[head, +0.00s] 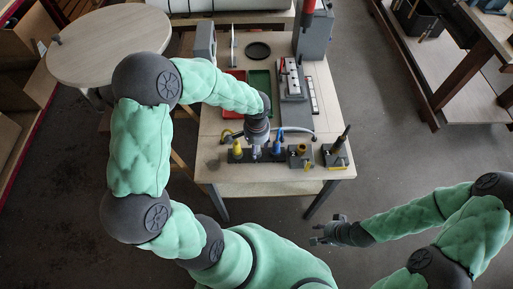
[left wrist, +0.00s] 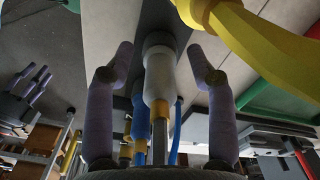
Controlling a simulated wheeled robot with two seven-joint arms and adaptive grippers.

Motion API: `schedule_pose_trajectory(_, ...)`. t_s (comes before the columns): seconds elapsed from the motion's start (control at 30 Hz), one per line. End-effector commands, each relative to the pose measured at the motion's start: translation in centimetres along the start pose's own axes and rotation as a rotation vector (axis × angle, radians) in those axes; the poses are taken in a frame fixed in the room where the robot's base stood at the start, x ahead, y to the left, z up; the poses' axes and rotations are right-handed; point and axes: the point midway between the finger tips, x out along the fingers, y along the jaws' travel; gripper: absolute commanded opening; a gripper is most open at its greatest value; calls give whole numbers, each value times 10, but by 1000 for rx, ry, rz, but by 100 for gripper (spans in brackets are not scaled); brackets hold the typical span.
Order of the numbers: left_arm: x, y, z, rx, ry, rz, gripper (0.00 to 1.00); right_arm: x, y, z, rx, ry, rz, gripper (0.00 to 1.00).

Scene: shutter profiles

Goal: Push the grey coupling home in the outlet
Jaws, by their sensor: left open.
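My left gripper (head: 257,148) is low over the front of the table, between a yellow coupling (head: 237,151) and a blue coupling (head: 278,146). In the left wrist view its two fingers (left wrist: 160,78) stand open, one on each side of a pale grey coupling (left wrist: 160,75), with gaps to both. A yellow band and a thin metal rod show below this coupling. In the head view the gripper mostly hides it, and I cannot tell how deep it sits in its outlet. My right gripper (head: 325,233) is open and empty, off the table's front right; it also shows in the left wrist view (left wrist: 30,84).
A yellow part (left wrist: 250,32) passes close to the right finger. A brass-topped block (head: 300,156) and another block (head: 335,156) stand to the right. Red and green trays (head: 259,88) and a grey fixture (head: 293,85) lie behind. The floor in front is free.

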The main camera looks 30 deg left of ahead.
Motion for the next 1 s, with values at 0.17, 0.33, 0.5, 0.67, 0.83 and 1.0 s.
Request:
schedule_pose_trajectory(0.17, -1, 0, 0, 0, 0, 0, 33, -1, 0, 0, 0, 0, 0, 40)
schedule_pose_trajectory(0.33, -1, 0, 0, 0, 0, 0, 0, -1, 0, 0, 0, 0, 0, 40)
schedule_pose_trajectory(0.5, 0, 0, 0, 0, -2, 1, 0, 0, 0, 0, 0, 0, 0, 40)
schedule_pose_trajectory(0.67, 0, 1, 1, 1, -3, 1, 0, -1, 0, 0, 0, 0, 0, 40)
schedule_pose_trajectory(0.83, -7, 1, 1, 0, -3, 1, 0, -3, -1, 0, 0, 0, 0, 40)
schedule_pose_trajectory(1.0, -26, 0, 0, 1, 1, -1, 0, -8, -3, 0, 0, 0, 0, 40)
